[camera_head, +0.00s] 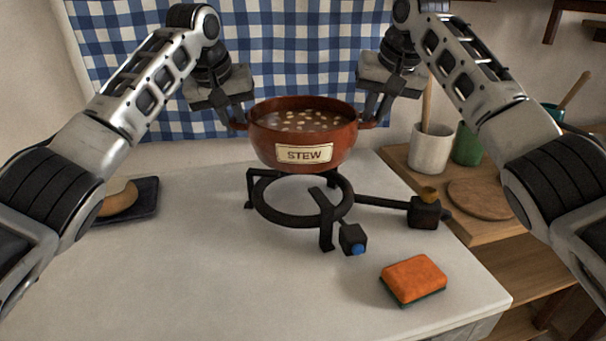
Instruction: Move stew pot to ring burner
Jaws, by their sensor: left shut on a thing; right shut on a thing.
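The stew pot (277,149) is red-brown with a label reading STEW and is filled with a chunky stew. It hangs level above the back part of the black ring burner (268,216). My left gripper (238,122) is shut on the pot's left handle. My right gripper (369,121) is shut on its right handle. The ring burner stands on the pale counter on short legs, with a blue-tipped knob at the front and a valve on its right arm. The pot hides the burner's back edge, so I cannot tell the exact gap between them.
An orange sponge (414,278) lies on the counter (190,280) right of the burner. A dark tray (146,190) with a bun-like item is at left. A white cup (430,152), a green cup (467,147) and a round board (482,198) sit on the wooden surface at right.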

